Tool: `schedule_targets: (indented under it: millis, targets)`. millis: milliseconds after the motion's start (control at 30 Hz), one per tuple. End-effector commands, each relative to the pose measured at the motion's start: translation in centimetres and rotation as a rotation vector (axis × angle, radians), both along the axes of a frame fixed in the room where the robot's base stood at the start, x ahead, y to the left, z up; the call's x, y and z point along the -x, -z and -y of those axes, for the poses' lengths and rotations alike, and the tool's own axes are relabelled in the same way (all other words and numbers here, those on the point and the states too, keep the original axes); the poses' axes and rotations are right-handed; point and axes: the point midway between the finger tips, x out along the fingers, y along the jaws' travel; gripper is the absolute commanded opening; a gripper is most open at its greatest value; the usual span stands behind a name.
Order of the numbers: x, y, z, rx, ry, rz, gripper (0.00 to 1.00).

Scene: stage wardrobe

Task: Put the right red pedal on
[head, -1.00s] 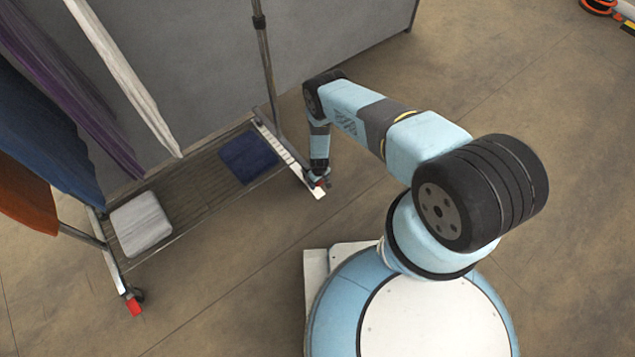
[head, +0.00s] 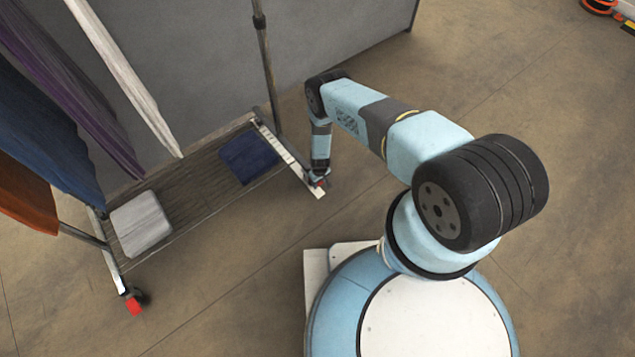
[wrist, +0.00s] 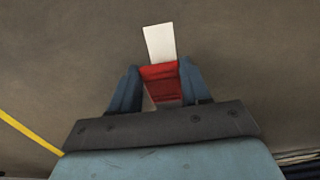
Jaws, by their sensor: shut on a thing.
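The right red pedal (wrist: 160,82) sits at the right end of the clothes rack's base, next to a white end piece (wrist: 159,42). In the wrist view my gripper (wrist: 158,76) has one finger on each side of the pedal and is shut on it. In the head view my gripper (head: 317,181) is at the rack's right front corner, and only a little red shows beside it. The left red pedal (head: 134,307) is at the rack's left front corner by a dark caster. The right caster is hidden.
The rack's slatted shelf (head: 195,190) carries a folded blue cloth (head: 248,158) and a folded white cloth (head: 141,223). Garments (head: 45,130) hang over its left side. A grey panel (head: 215,60) stands behind.

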Motion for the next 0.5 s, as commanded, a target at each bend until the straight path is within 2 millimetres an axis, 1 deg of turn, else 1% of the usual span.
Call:
schedule_targets:
  millis: [33, 167, 500]
  targets:
    - [0.34, 0.01, -0.25, -0.011, 0.002, 0.001, 0.16]
    - [0.51, 0.11, -0.11, -0.035, 0.006, 0.036, 0.16]
    - [1.11, 0.64, 0.29, -0.138, 0.007, 0.186, 0.16]
